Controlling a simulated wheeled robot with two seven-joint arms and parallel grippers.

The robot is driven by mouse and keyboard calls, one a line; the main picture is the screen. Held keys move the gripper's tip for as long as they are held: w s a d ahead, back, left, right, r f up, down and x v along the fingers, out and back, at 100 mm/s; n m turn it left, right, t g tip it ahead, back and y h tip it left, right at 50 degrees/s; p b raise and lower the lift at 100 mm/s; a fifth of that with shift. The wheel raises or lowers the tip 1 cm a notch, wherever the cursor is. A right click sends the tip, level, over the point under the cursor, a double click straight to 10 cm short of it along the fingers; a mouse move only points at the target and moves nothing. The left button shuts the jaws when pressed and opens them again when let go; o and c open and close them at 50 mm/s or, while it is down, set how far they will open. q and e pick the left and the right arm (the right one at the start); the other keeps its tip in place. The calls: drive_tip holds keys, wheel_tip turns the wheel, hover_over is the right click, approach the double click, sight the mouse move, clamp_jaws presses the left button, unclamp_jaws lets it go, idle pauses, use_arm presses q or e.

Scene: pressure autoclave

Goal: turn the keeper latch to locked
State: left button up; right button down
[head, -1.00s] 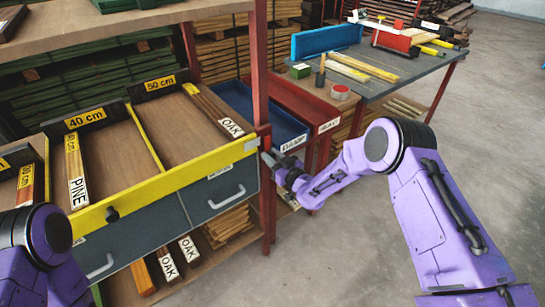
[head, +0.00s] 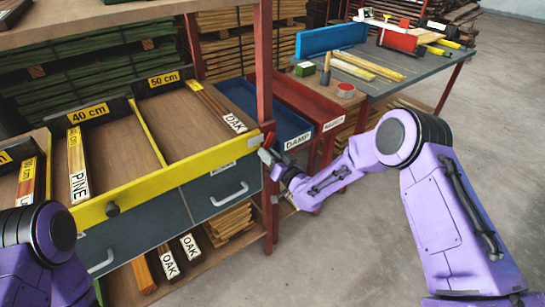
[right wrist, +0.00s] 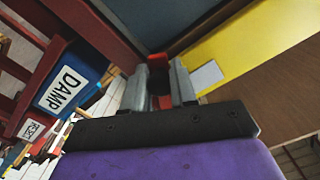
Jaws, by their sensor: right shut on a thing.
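The keeper latch (right wrist: 158,76) shows in the right wrist view as a small dark and red piece between the fingers. My right gripper (right wrist: 157,87) is shut on it. In the head view my right gripper (head: 266,156) is at the right end of the yellow front rail (head: 170,177), beside the red post. There the fingers and the small size hide most of the latch, and I cannot tell its exact angle. My left gripper is out of view; only part of the left arm shows at the lower left.
A grey drawer (head: 222,190) sits below. The red post (head: 264,70) stands close to the gripper. A blue DAMP bin (head: 290,128) is behind. The floor at right is clear.

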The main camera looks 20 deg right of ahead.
sight(254, 140)
drive_tip(key=m, duration=0.2)
drive_tip(key=a+r+m, duration=0.1)
drive_tip(key=m, duration=0.2)
drive_tip(key=shift+s+a+r+m+b, duration=0.35)
drive_tip(key=shift+s+a+m, duration=0.05)
drive_tip(key=m, duration=0.1)
drive_tip(key=r+m, duration=0.1)
drive_tip(key=m, duration=0.1)
drive_tip(key=shift+s+a+r, duration=0.1)
drive_tip(key=shift+a+r, duration=0.2)
drive_tip(key=shift+a, duration=0.05)
drive_tip(key=shift+a+r+m+b, duration=0.1)
drive_tip(key=shift+r+m, duration=0.15)
drive_tip(key=shift+m, duration=0.3)
drive_tip(key=shift+d+r+m+b, duration=0.1)
drive_tip(key=shift+r+m, duration=0.15)
drive_tip(key=shift+m, duration=0.35)
drive_tip(key=shift+a+r+m+b, duration=0.1)
drive_tip(key=shift+r+m, duration=0.15)
drive_tip(key=shift+m, duration=0.3)
drive_tip(key=c, duration=1)
unclamp_jaws()
drive_tip(key=shift+o, duration=0.2)
drive_tip(key=shift+r, duration=0.1)
